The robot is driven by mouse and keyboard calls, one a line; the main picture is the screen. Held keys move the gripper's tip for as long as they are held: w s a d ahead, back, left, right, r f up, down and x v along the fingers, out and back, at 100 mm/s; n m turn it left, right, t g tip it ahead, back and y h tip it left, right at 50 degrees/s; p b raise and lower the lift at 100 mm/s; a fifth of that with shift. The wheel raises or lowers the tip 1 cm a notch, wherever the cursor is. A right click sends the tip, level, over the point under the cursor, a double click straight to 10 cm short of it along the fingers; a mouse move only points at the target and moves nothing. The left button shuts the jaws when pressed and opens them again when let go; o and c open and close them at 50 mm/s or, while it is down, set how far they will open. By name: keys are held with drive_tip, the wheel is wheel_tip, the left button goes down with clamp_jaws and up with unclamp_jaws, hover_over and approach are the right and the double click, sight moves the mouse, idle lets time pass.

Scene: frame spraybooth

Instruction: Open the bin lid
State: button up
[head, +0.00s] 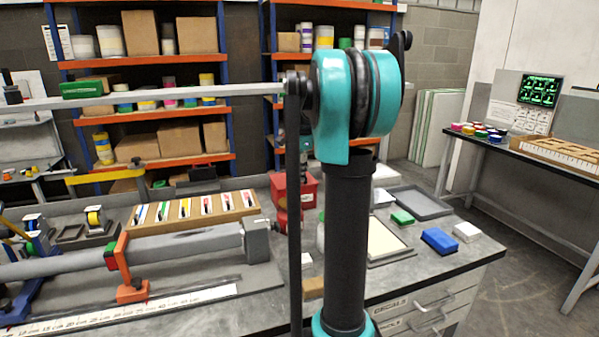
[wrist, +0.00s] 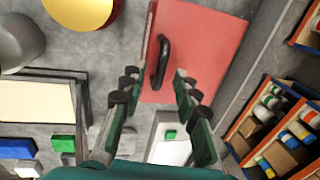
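The bin is red and stands on the bench in the head view (head: 309,192), partly hidden behind my arm. In the wrist view its flat red lid (wrist: 205,45) fills the upper middle, with a black bar handle (wrist: 161,62) near its left edge. The lid looks shut. My gripper (wrist: 157,80) is open, its two fingers apart on either side of the line to the handle, with nothing between them. The handle lies just beyond the fingertips; I cannot tell the exact gap. In the head view my gripper is mostly hidden behind my arm.
A yellow round thing (wrist: 85,10) and a grey cylinder (wrist: 20,42) stand left of the bin in the wrist view. A cream-filled tray (head: 383,238), a green block (head: 402,217) and a blue block (head: 440,241) lie on the bench. Loaded shelves (head: 150,107) stand behind.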

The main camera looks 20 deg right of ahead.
clamp_jaws()
idle(0.6)
